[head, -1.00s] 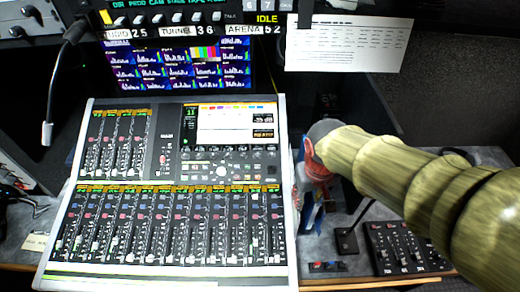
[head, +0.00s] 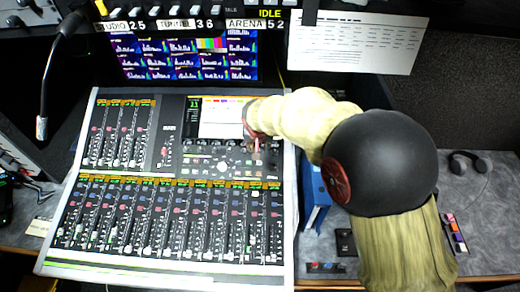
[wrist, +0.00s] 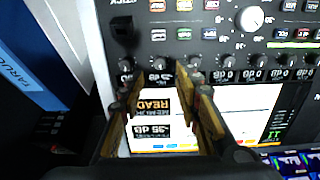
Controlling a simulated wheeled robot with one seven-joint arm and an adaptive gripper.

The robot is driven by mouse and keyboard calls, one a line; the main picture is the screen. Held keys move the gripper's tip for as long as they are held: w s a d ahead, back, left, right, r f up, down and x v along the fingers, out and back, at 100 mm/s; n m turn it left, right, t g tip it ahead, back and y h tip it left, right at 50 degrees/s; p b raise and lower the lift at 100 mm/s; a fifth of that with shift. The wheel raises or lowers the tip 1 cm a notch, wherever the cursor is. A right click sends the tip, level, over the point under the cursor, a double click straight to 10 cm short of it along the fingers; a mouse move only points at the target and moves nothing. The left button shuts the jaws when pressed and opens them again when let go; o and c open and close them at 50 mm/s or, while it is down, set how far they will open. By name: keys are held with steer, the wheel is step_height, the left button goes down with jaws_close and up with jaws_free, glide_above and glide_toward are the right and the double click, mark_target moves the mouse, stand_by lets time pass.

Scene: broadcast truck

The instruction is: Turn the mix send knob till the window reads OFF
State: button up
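The mixing console (head: 160,270) lies on the desk, its screen (head: 222,118) at the upper right. My gripper (head: 257,142) is over the console's right side, hiding the small readout there. In the wrist view, my gripper (wrist: 160,78) is open, its two fingers apart. The readout window (wrist: 152,128) shows between them upside down and seems to read -35 dB, below a label that seems to say READ. A row of small dark knobs runs just past the fingertips; one knob (wrist: 158,64) lies between their line. I cannot tell whether the fingers touch it, nor which knob is the mix send.
A larger white knob (wrist: 251,18) and several lit buttons lie farther along the panel. A blue binder (head: 312,195) stands close to the console's right edge. A gooseneck microphone (head: 42,125) hangs at left.

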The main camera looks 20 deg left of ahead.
mark_target(259, 163)
steer(key=x, duration=0.5)
steer(key=shift+w+f+b, duration=0.1)
steer(key=shift+f+b, duration=0.25)
steer(key=shift+b, duration=0.05)
steer(key=shift+c, duration=1.4)
jaws_close()
